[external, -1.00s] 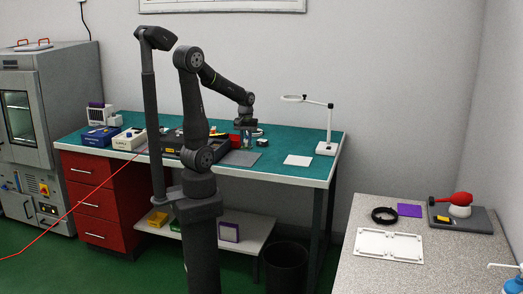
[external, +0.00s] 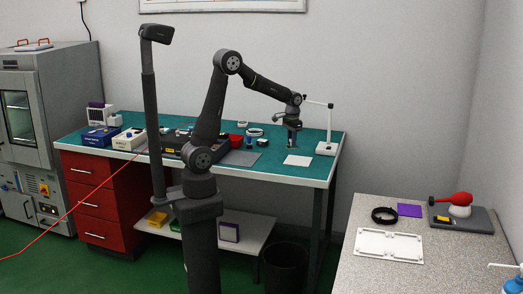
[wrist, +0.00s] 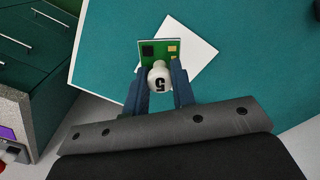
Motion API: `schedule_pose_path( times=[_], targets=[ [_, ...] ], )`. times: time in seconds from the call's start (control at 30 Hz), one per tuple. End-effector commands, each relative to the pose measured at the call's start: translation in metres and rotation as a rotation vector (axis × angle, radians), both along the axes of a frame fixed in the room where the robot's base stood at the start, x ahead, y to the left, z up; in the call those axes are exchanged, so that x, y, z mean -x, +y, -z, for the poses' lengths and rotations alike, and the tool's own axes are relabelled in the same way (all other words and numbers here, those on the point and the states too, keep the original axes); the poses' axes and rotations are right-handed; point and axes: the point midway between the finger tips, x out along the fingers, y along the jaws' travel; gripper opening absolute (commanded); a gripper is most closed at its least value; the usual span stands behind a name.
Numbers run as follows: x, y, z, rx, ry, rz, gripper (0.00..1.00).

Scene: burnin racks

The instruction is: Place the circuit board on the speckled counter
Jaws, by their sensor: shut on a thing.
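A green circuit board (wrist: 170,49) with a black chip and gold pads shows in the wrist view between my fingertips. A round white knob (wrist: 159,77) marked "5" sits in front of it, between the fingers; whether it is fixed to the board is hidden. My gripper (wrist: 160,86) is shut on the board. In the external view, my gripper (external: 293,144) is above the right part of the teal bench; the board is too small to make out there. The speckled counter (external: 350,264) is at the lower right, apart from the bench and away from my gripper.
A white square sheet (external: 298,160) lies on the teal bench (external: 285,173) below my gripper. A magnifier lamp (external: 328,147) stands close to its right. The counter carries a white tray (external: 388,245), a black ring (external: 384,215), a purple square (external: 409,210) and a grey board with a red bulb (external: 462,199). Its front left is clear.

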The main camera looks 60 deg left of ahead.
Motion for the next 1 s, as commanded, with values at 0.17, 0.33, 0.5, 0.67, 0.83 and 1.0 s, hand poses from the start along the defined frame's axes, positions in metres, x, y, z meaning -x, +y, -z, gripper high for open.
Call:
schedule_pose_path(
  times=[0.17, 0.33, 0.5, 0.67, 0.83, 1.0],
  targets=[
    [-0.041, -0.026, 0.017, 0.000, 0.002, 0.200, 0.01],
    [-0.060, -0.039, 0.026, 0.000, 0.001, 0.304, 0.01],
    [-0.065, -0.043, 0.028, 0.000, 0.000, 0.334, 0.01],
    [-0.062, -0.041, 0.026, 0.000, -0.001, 0.321, 0.01],
    [-0.041, -0.022, 0.015, 0.000, -0.002, 0.195, 0.01],
    [0.006, 0.010, -0.004, 0.000, -0.004, -0.062, 0.01]
  ],
)
